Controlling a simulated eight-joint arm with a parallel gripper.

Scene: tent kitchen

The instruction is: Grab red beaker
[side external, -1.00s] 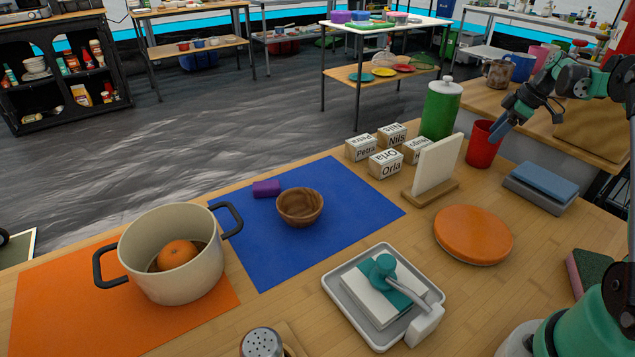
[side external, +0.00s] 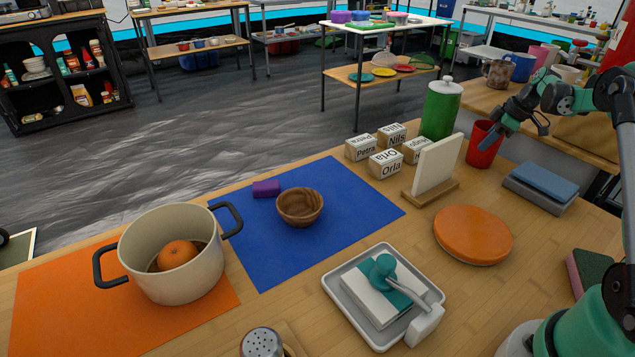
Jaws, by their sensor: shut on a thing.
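The red beaker (side external: 479,152) stands upright on the wooden counter at the right, behind the white board on its wooden stand. My gripper (side external: 492,133) reaches down to it from the upper right and is shut on the beaker's upper right side near the rim. One finger shows in front of the beaker; the other is hard to make out.
A green canister (side external: 440,110) stands left of the beaker, and the white board (side external: 437,165) is in front of it. A blue-grey block stack (side external: 541,186) lies to the right. An orange disc (side external: 473,235) lies nearer. Several name blocks (side external: 386,163) stand further left.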

